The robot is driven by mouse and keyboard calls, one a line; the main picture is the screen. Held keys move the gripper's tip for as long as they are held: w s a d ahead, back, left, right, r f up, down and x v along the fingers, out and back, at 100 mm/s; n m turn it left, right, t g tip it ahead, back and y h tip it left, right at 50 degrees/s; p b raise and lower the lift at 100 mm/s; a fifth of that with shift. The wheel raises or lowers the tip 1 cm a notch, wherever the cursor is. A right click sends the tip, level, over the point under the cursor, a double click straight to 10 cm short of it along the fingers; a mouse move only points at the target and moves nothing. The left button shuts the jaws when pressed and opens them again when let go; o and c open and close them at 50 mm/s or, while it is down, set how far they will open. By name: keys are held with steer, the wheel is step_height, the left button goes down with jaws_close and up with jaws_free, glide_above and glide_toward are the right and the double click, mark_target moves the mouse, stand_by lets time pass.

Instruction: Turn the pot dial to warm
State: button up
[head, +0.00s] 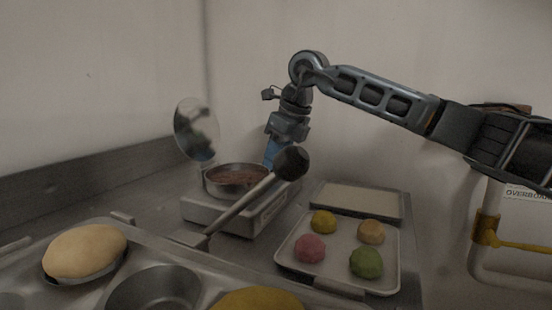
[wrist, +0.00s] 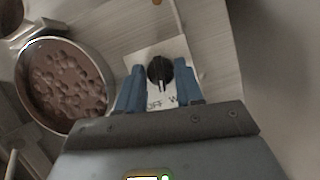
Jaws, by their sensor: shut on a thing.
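The pot (head: 236,180) holds brown lumpy contents and stands on a pale warmer base (head: 240,213) in the head view. The same pot (wrist: 66,85) is at the left of the wrist view. The black pot dial (wrist: 160,70) sits on a white plate marked "OFF" and a partly hidden "W". A small light mark shows on the dial's lower side, too small to read surely. My gripper (wrist: 159,88) has its blue fingers shut on either side of the dial. In the head view, my gripper (head: 273,153) points down behind a black ball, and the dial is hidden.
A rod with a black ball (head: 291,161) rises in front of the base. A round clear lid (head: 197,130) stands upright behind the pot. A tray (head: 340,258) with several coloured dough balls is at right. A muffin tin (head: 205,280) fills the front.

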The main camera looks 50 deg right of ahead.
steer(key=n+y+p, duration=0.1)
steer(key=n, duration=0.2)
steer(key=n+g+y+p, duration=0.1)
steer(key=n, duration=0.2)
steer(key=shift+w+d+r, duration=0.15)
steer(key=shift+d, duration=0.05)
steer(key=shift+n+g+y+p, duration=0.35)
steer(key=shift+n+p, duration=0.1)
steer(key=shift+n, duration=0.75)
steer(key=shift+n+g+y+p, duration=0.35)
steer(key=shift+n+p, duration=0.05)
steer(key=shift+n, duration=0.8)
steer(key=o, duration=1)
steer(key=v, duration=0.7)
steer(key=shift+d+r+p, duration=0.15)
steer(key=shift+r+p, duration=0.1)
steer(key=shift+p, duration=0.1)
